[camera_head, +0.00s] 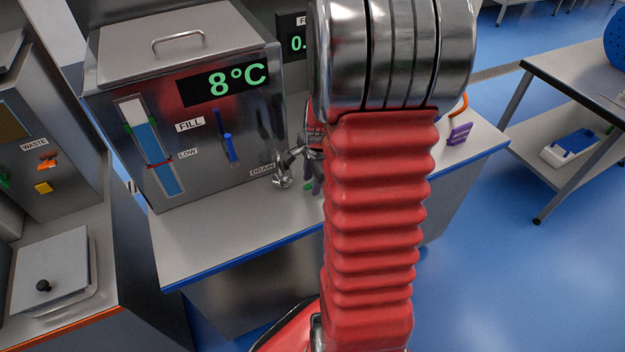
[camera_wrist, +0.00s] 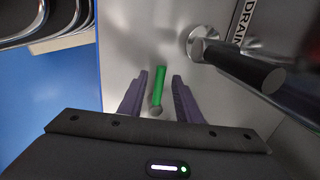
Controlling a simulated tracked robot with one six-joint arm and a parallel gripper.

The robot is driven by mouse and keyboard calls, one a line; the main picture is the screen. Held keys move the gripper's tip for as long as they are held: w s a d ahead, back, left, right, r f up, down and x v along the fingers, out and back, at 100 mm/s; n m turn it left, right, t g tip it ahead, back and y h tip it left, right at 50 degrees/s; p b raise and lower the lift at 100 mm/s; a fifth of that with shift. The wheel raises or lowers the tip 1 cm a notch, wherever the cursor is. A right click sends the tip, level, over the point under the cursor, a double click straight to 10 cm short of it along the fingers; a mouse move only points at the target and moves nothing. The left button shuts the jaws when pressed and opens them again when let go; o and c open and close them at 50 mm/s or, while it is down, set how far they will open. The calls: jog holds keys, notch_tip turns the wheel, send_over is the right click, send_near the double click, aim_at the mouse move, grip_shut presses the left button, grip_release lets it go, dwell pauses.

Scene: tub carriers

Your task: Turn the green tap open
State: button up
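The green tap handle (camera_wrist: 160,85) is a slim green lever in the wrist view, below the DRAIN label on the steel tank (camera_head: 215,125). Its near end is a round grey knob. My gripper (camera_wrist: 160,84) is open, with one purple finger on each side of the green handle. A gap shows between each finger and the handle. A chrome drain pipe (camera_head: 282,180) comes out of the tank's lower right. In the head view my arm hides most of the gripper, and only a bit of green shows beside a purple finger.
The chrome pipe's dark end (camera_wrist: 273,79) juts out close to the right finger. The blue FILL lever (camera_head: 229,145) is on the tank's front. A purple item (camera_head: 459,134) stands on the bench right of my arm. Bare bench top (camera_head: 230,235) lies before the tank.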

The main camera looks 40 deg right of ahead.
grip_shut()
dwell(0.3)
dwell(0.4)
